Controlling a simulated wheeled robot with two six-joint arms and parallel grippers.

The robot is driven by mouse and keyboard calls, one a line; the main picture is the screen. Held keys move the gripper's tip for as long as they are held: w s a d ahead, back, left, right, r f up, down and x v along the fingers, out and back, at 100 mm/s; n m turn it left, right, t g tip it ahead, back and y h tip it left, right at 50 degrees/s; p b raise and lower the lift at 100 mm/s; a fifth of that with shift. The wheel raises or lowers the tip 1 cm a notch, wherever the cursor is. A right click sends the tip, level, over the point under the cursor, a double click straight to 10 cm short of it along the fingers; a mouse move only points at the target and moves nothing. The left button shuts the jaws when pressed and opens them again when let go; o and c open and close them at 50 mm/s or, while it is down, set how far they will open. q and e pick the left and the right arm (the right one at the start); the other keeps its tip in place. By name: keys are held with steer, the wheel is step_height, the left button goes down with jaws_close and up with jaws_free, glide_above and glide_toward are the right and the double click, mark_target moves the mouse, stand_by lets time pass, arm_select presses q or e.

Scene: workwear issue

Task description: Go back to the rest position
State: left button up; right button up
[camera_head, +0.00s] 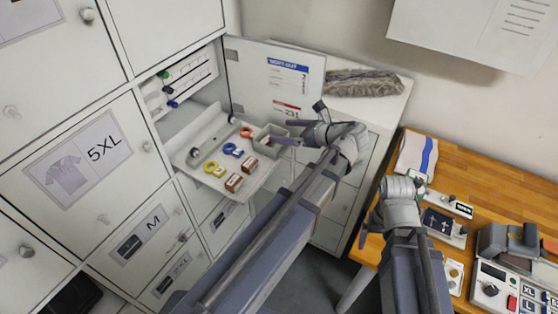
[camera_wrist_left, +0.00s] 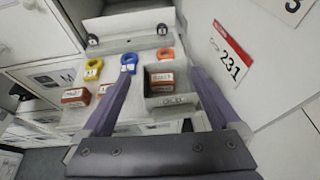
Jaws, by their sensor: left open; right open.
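My left gripper (camera_head: 292,126) is open and empty at the right side of the pulled-out shelf tray (camera_head: 206,135), over a small grey bin (camera_head: 269,146). In the left wrist view its two fingers (camera_wrist_left: 162,85) stand apart, with the bin (camera_wrist_left: 170,99) between them, holding a red-brown box (camera_wrist_left: 162,78). Neither finger visibly grips anything. My right gripper (camera_head: 393,207) is open at the left edge of the wooden bench (camera_head: 480,190); the space between its fingers is partly hidden.
Yellow, blue and orange rings and red-brown boxes (camera_head: 234,182) lie on the tray. An open cabinet door (camera_head: 262,80) stands behind my left gripper. A furry grey item (camera_head: 362,83) lies on the white cabinet. The bench holds a device with a keypad (camera_head: 505,285).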

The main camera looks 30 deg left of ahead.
arm_select(q)
steer(key=b+x, duration=0.3)
steer(key=x, duration=0.5)
steer(key=shift+f, duration=0.2)
steer(key=shift+r+p, duration=0.75)
steer(key=shift+r, duration=0.15)
steer(key=shift+r+p, duration=0.65)
steer(key=shift+f, duration=0.1)
